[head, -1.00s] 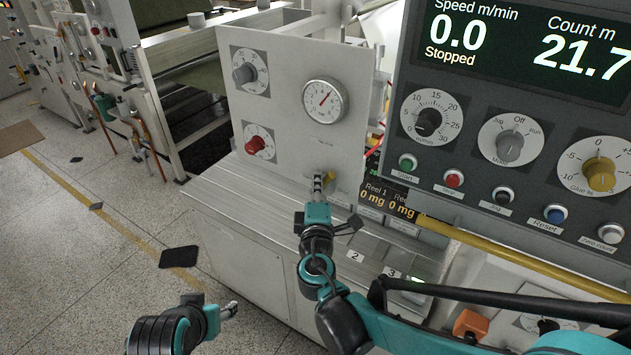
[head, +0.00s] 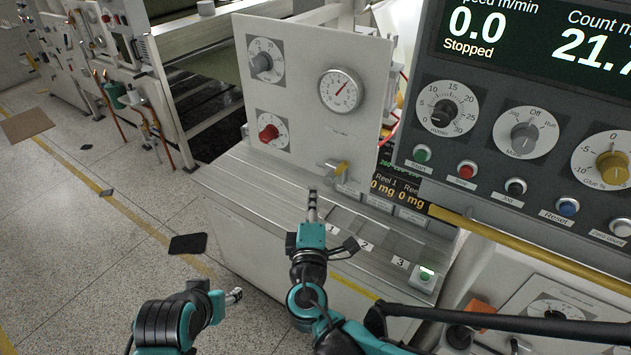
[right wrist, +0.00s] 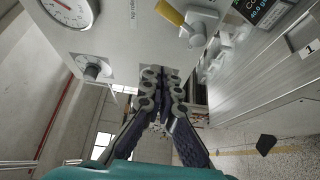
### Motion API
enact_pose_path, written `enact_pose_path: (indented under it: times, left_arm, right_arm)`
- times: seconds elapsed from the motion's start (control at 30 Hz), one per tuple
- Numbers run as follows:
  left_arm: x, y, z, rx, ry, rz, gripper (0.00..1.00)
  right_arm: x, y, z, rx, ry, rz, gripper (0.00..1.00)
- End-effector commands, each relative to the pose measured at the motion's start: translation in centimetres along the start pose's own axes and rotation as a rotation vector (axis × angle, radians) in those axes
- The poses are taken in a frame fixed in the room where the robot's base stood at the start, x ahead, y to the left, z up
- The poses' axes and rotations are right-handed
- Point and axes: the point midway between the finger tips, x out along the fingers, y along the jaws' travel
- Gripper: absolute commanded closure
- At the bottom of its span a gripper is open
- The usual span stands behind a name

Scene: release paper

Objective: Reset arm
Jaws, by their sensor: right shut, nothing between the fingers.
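My right gripper (head: 312,203) is shut and empty. In the head view it shows over the grey ledge, to the left of and below the yellow-handled lever (head: 340,169) on the white panel. In the right wrist view its dark fingers (right wrist: 163,80) lie together at the middle, with the yellow lever (right wrist: 172,14) above them and apart from them. My left gripper (head: 234,296) is low in the head view, over the floor and clear of the machine. It is small and seen from the side, so its jaws cannot be made out.
The white panel (head: 345,130) has a gauge and two knobs. A control console (head: 465,165) with knobs and buttons reads "Stopped" at the right. A yellow rail (head: 500,255) runs below it. Ledge spots are numbered 1 to 3. Open floor (head: 80,260) lies left.

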Motion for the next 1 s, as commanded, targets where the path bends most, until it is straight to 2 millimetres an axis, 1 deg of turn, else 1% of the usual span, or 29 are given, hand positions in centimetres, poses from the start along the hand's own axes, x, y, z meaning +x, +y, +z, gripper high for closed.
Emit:
enact_pose_path:
  times: [0.13, 0.57, 0.67, 0.77, 0.8, 0.87, 0.9, 0.97, 1.0]
  left_arm:
    - [0.0, 0.0, 0.0, 0.000, 0.000, 0.000, 0.47]
    - [0.0, 0.0, 0.0, 0.000, 0.000, 0.000, 0.47]
    - [0.4, 0.0, 0.3, 0.000, 0.000, 0.000, 0.47]
    - [1.5, 0.0, 1.1, 0.000, 0.000, 0.000, 0.47]
    - [2.2, 0.0, 1.6, 0.000, 0.000, 0.000, 0.47]
    - [3.4, 0.0, 2.4, 0.000, 0.000, 0.000, 0.47]
    - [4.2, 0.0, 3.0, 0.000, 0.000, 0.000, 0.47]
    - [5.5, 0.0, 3.9, 0.000, 0.000, 0.000, 0.47]
    - [6.2, 0.0, 4.5, 0.000, 0.000, 0.000, 0.47]
  right_arm:
    - [-0.5, -0.1, 0.0, 0.000, -0.001, 0.000, 1.00]
    - [-0.5, -0.1, 0.0, 0.000, -0.001, 0.000, 1.00]
    - [-0.4, -0.7, 1.0, 0.021, -0.021, -0.019, 1.00]
    - [-0.2, -3.1, 4.2, 0.105, -0.093, -0.093, 1.00]
    - [-0.3, -4.5, 6.2, 0.161, -0.140, -0.139, 1.00]
    - [-0.8, -7.2, 9.4, 0.265, -0.221, -0.221, 1.00]
    - [-1.5, -9.3, 11.6, 0.345, -0.281, -0.281, 1.00]
    - [-3.0, -12.3, 14.4, 0.477, -0.368, -0.371, 1.00]
    - [-4.2, -14.3, 16.0, 0.566, -0.424, -0.428, 1.00]
